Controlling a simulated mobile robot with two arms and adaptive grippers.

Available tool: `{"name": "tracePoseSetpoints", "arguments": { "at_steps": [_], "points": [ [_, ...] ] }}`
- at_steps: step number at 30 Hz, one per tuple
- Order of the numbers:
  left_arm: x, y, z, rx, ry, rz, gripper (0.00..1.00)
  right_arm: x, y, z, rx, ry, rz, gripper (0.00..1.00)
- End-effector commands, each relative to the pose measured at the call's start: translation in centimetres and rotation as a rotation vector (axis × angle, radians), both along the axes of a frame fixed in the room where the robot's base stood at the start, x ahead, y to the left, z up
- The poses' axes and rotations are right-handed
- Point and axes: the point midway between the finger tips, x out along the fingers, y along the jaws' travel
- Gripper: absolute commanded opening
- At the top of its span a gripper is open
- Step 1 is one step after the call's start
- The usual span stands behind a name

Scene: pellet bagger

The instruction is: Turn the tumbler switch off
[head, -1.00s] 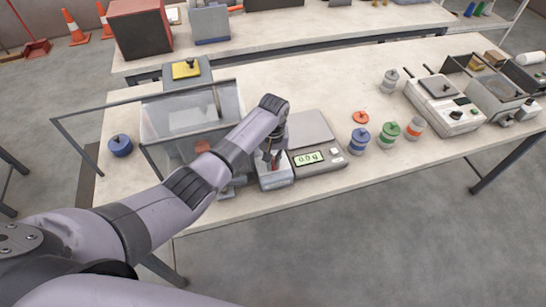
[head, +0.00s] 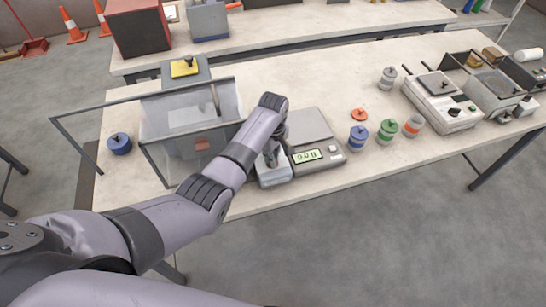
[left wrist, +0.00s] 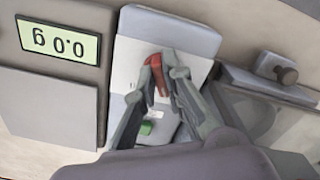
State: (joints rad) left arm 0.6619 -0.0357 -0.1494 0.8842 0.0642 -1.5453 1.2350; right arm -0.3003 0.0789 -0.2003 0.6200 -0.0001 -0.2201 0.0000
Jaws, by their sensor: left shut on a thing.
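The tumbler switch has a red lever (left wrist: 157,76) on a light grey box (left wrist: 168,34) with a white face plate. A green piece (left wrist: 146,128) shows on the same plate. In the head view the box (head: 274,176) stands at the table's front edge, left of the scale. My left gripper (left wrist: 158,88) is over the box with its fingers on either side of the red lever, shut on it. In the head view my left gripper (head: 272,152) is seen from behind and the lever is hidden. My right gripper is in no view.
A scale (head: 323,166) stands right beside the box; its display reads 0.0 g in the wrist view. A clear-walled bin (head: 185,115) is close on the left. Lidded jars (head: 386,131) and a sealing device (head: 440,110) stand farther right.

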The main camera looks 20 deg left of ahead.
Motion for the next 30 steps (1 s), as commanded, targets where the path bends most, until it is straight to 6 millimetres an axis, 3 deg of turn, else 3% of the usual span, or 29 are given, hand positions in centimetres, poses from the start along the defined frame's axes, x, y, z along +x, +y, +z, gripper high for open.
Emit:
{"name": "tracePoseSetpoints", "arguments": {
  "at_steps": [17,18,27,30],
  "points": [
    [0.16,0.03,0.13,0.001,-0.005,0.038,0.00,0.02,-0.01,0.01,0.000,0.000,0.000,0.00],
    [0.16,0.03,0.14,0.001,-0.005,0.037,0.11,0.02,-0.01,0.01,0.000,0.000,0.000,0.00],
    [0.09,0.02,0.07,0.001,-0.003,0.036,0.30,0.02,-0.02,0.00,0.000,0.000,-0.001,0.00],
    [0.08,0.02,0.05,0.000,-0.001,0.036,0.30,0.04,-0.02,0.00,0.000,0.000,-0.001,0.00]
  ]
}}
